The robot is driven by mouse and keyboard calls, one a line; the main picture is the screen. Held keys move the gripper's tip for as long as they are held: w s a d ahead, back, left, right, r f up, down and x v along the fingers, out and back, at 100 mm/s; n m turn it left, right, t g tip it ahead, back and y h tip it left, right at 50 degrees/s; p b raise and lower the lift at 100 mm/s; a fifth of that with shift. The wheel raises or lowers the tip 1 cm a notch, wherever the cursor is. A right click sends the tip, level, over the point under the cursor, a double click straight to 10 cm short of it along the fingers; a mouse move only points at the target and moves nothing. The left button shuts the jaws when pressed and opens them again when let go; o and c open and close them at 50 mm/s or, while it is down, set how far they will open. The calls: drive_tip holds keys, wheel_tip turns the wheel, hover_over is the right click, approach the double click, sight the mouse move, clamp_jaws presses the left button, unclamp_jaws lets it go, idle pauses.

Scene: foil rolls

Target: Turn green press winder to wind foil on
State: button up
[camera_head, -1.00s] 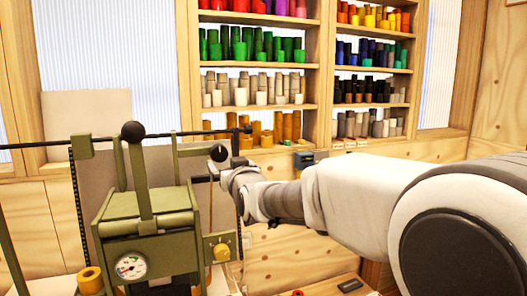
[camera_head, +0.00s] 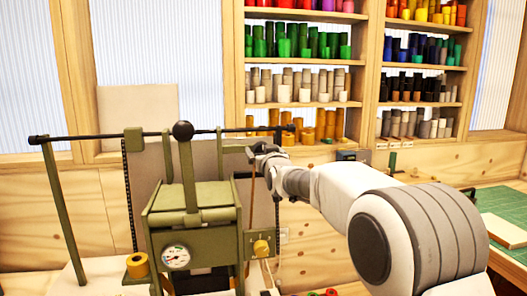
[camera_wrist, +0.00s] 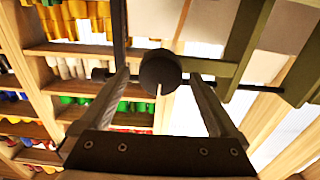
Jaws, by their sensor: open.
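The olive-green press (camera_head: 195,195) stands at the left of centre in the head view, with a dial, a yellow knob and an upright lever topped by a black ball (camera_head: 183,131). My gripper (camera_head: 258,151) is at the press's upper right side, by the end of the long dark rod (camera_head: 100,136). In the wrist view my gripper (camera_wrist: 160,85) is open, its two fingers spread either side of a dark round knob (camera_wrist: 160,70). I cannot tell whether the knob lies between the fingertips or just beyond them. The fingertips are small and partly hidden in the head view.
Shelves of coloured foil rolls (camera_head: 300,45) stand behind the press. A yellow roll (camera_head: 137,265) sits at the press's lower left. A green mat (camera_head: 500,210) lies on a bench at the right. The rod and green uprights are close to my gripper.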

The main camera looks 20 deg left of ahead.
drive_tip(key=c, duration=1.4)
drive_tip(key=shift+o, duration=0.2)
drive_tip(key=shift+f+m+b, duration=0.1)
drive_tip(key=shift+m+b, duration=0.2)
drive_tip(key=shift+b, duration=0.15)
drive_tip(key=m+b, duration=0.2)
drive_tip(key=m, duration=0.4)
drive_tip(key=m+b, duration=0.3)
drive_tip(key=m, duration=0.3)
drive_tip(key=m+b, duration=0.3)
drive_tip(key=m, duration=0.4)
drive_tip(key=shift+w+d+f, duration=0.1)
drive_tip(key=shift+d+f, duration=0.1)
drive_tip(key=shift+f, duration=0.05)
